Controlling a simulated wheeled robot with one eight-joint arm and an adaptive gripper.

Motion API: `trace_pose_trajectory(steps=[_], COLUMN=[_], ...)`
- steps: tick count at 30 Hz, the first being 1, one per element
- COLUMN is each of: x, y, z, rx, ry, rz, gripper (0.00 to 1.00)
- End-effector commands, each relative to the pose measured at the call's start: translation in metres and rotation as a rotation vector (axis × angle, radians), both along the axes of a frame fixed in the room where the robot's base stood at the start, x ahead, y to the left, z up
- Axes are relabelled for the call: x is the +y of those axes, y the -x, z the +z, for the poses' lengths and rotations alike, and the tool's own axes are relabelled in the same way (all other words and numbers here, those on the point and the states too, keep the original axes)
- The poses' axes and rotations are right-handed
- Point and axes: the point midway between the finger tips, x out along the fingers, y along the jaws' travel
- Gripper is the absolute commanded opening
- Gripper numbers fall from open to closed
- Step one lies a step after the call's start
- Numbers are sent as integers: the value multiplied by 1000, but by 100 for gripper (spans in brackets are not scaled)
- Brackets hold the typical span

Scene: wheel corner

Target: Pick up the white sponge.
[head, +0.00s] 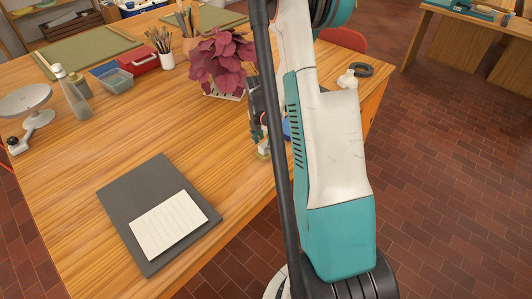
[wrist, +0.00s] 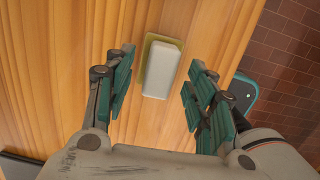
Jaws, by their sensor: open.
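The white sponge (wrist: 164,70) lies on the wooden table in the wrist view, a pale block with a yellowish layer showing along its left and top edges. My gripper (wrist: 163,62) is open, with one teal-padded finger to the left of the sponge and one to the right. Gaps of bare wood show between the sponge and both fingers, and the jaws hold nothing. In the head view my gripper (head: 261,138) is low over the table, partly hidden by my arm. The sponge is hard to make out there.
A potted plant with dark red leaves (head: 222,62) stands just behind my gripper. A dark grey folder (head: 133,189) with a lined paper (head: 168,224) lies at the front left. A white bottle (head: 347,79) and black ring (head: 361,69) are at the right. The table's middle left is clear.

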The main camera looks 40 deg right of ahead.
Motion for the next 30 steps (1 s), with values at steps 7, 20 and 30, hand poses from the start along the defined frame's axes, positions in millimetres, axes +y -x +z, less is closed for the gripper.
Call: trace_pose_trajectory(steps=[7,20,30], x=[-3,-2,-2], y=[0,0,0], z=[-20,-19,-15], rx=[0,0,0], ry=[0,0,0], rz=[0,0,0], gripper=[50,3,3])
